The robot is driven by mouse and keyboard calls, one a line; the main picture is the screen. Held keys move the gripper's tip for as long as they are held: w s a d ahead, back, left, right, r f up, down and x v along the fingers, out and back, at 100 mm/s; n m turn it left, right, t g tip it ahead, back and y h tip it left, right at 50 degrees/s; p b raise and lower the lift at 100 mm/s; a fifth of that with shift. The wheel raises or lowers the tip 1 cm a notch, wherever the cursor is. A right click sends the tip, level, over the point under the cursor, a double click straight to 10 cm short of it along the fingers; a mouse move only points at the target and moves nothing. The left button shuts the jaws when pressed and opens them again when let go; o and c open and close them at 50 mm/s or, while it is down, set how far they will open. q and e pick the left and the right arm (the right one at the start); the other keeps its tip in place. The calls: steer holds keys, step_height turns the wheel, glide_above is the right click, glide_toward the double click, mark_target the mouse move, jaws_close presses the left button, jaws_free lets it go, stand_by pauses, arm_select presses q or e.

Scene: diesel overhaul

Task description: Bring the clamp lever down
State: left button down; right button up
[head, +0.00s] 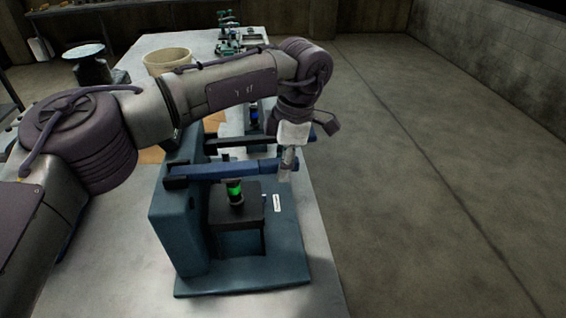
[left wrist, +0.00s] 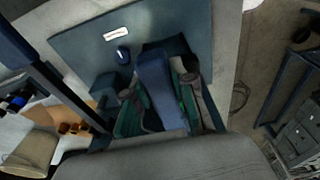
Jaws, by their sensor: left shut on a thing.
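The clamp lever (head: 235,169) is a long blue bar on the blue clamp stand (head: 170,225), and it lies about level. My left gripper (head: 288,165) is shut on its free right end. In the left wrist view the fingers (left wrist: 163,105) sit on both sides of the blue lever (left wrist: 158,85). A green-lit part (head: 235,188) stands on a black block (head: 245,213) right below the lever. I cannot tell whether the lever touches it. My right gripper is not in view.
A second clamp with a dark lever (head: 228,143) stands just behind, with a blue-lit part (head: 254,116). A beige bucket (head: 165,60) and green machine parts (head: 232,40) are farther back on the table. Open floor (head: 440,150) lies to the right.

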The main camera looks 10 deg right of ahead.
arm_select(q)
steer(key=shift+s+f, duration=0.1)
steer(key=shift+f, duration=0.2)
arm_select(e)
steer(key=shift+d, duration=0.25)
arm_select(q)
steer(key=c, duration=0.9)
jaws_free()
steer(key=shift+c, duration=0.2)
steer(key=shift+r, duration=0.15)
step_height(320, 180, up, 12)
steer(key=d, duration=0.1)
steer(key=shift+d, duration=0.4)
steer(key=shift+f, duration=0.2)
